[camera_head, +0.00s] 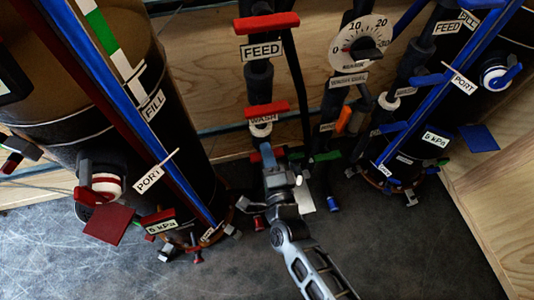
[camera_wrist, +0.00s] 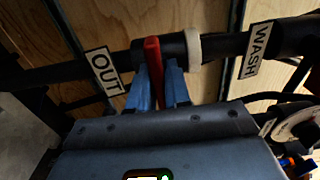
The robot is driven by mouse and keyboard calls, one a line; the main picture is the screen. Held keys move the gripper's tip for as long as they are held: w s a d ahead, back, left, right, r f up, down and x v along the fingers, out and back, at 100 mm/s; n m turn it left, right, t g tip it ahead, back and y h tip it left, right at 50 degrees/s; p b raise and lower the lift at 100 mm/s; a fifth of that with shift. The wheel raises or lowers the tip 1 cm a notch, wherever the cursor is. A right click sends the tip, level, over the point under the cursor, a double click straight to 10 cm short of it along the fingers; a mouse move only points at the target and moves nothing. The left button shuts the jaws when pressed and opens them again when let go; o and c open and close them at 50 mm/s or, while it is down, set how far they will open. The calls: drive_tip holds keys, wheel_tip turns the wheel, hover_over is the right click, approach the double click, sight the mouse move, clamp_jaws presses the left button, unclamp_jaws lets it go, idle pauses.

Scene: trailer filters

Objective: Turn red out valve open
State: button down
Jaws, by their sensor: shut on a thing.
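The red out valve handle (camera_wrist: 152,52) shows in the wrist view on a black pipe, between an OUT label (camera_wrist: 103,70) and a white ring (camera_wrist: 193,48). It appears crosswise to the pipe. My gripper (camera_wrist: 160,85) has its two blue fingers closed on either side of the handle, gripping it. In the head view my gripper (camera_head: 268,158) is at the lower end of the middle pipe, below the WASH label. There my gripper hides most of the out valve.
A red WASH handle (camera_head: 267,110) and a red FEED handle (camera_head: 266,22) sit above on the same pipe. A green handle (camera_head: 326,157) is close on the right. Dark tanks stand on both sides, with a red plate (camera_head: 108,225) at left. The front floor is clear.

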drive_tip(key=n+p, duration=0.1)
drive_tip(key=n, duration=0.3)
drive_tip(key=shift+n, duration=0.4)
drive_tip(key=n+p, duration=0.1)
drive_tip(key=n, duration=0.3)
drive_tip(key=shift+n, duration=0.3)
drive_tip(key=n, duration=0.4)
drive_tip(key=shift+p, duration=0.4)
drive_tip(key=shift+n+p, duration=0.3)
drive_tip(key=shift+n, duration=1.8)
drive_tip(key=shift+f, duration=0.1)
drive_tip(key=c, duration=1.2)
unclamp_jaws()
drive_tip(key=shift+o, duration=0.2)
